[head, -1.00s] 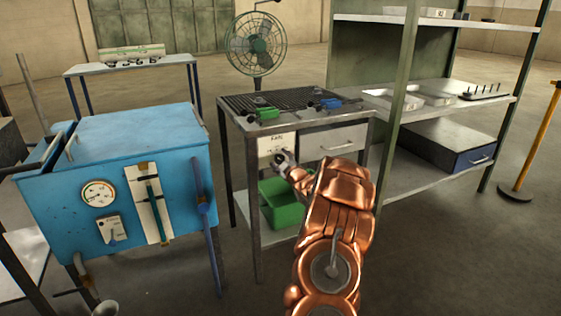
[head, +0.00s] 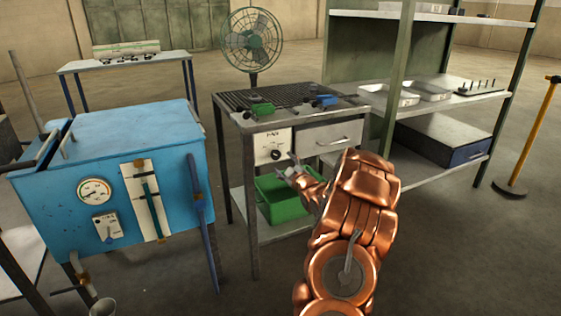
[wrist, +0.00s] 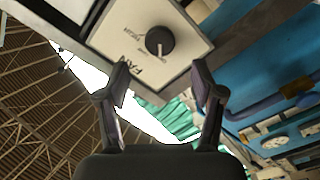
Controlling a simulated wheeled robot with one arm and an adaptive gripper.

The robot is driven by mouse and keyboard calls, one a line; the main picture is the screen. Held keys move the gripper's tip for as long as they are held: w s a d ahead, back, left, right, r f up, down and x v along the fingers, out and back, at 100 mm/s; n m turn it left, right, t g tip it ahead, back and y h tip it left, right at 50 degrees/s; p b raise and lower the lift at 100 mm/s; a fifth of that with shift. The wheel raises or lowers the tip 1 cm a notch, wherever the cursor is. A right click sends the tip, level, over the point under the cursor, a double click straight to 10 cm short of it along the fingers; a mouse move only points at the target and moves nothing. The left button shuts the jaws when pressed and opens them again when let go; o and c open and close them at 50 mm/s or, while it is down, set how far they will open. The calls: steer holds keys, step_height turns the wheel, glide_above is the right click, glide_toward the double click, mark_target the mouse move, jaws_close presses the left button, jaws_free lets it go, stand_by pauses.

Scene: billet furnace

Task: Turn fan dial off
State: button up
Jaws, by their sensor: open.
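The fan dial is a round black knob (head: 276,155) on a white panel (head: 264,146) at the front of the workbench. In the wrist view the dial (wrist: 159,41) shows at the top centre, on the panel with "FAN" lettering. My gripper (head: 292,164) is just in front of and to the lower right of the dial. In the wrist view my gripper (wrist: 158,78) has its two fingers apart, with nothing between them. The dial lies beyond the fingertips, and no contact shows. The fan (head: 252,40) stands behind the workbench.
The workbench (head: 252,205) has a drawer (head: 331,137) right of the panel and a green bin (head: 281,200) below. A blue furnace unit (head: 130,150) stands at left. Shelving (head: 450,90) stands at right. Open floor (head: 450,255) lies at front right.

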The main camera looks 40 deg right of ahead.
steer(key=v, duration=0.5)
stand_by(0.6)
steer(key=w+a+r+g+y+p, duration=0.1)
steer(key=w+a+r+g+p, duration=0.25)
steer(key=a+r+p, duration=0.45)
steer(key=s+a+r+m+g+y+p, duration=0.1)
steer(key=s+a+r+g+p, duration=0.15)
steer(key=a, duration=0.55)
steer(key=s+a+r+m+g+y+p, duration=0.1)
steer(key=s+a+r+g+p, duration=0.15)
steer(key=a, duration=0.45)
steer(key=s+a+r+m+g+y+p, duration=0.1)
steer(key=s+a+r+g+p, duration=0.2)
steer(key=s+a, duration=0.5)
steer(key=s+a+r+m+g+y+p, duration=0.1)
steer(key=s+a+r+g+p, duration=0.3)
steer(key=s, duration=1.2)
steer(key=s+a+r+m+g+p, duration=0.1)
steer(key=s+a+r+g+p, duration=0.2)
steer(key=s+a, duration=0.9)
step_height(320, 180, up, 5)
steer(key=p, duration=0.3)
steer(key=shift+a+y, duration=0.25)
steer(key=shift+y, duration=0.15)
